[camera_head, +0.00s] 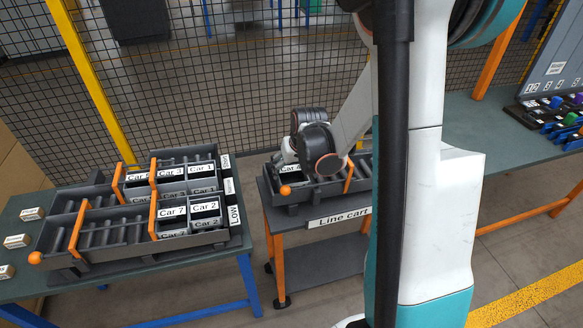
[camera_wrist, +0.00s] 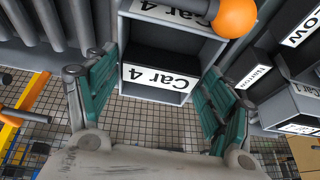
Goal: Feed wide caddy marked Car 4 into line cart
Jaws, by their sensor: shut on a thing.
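The wide caddy marked Car 4 (camera_head: 288,169) is at the left end of the line cart (camera_head: 315,245), close behind the orange ball on its channel. It is a grey box with white Car 4 labels, largely hidden by my arm in the head view. In the wrist view the caddy (camera_wrist: 160,45) lies between the green finger pads of my gripper (camera_wrist: 157,85), which is shut on it. I cannot tell whether it rests on the cart's rollers. The orange ball (camera_wrist: 235,17) partly covers the caddy's edge there.
A flow rack (camera_head: 130,250) on the left table holds several labelled caddies, with Low and other end signs. A floor gap separates that table from the cart. A green bench (camera_head: 475,125) stands right, with coloured items (camera_head: 565,115). Wire mesh fencing is behind.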

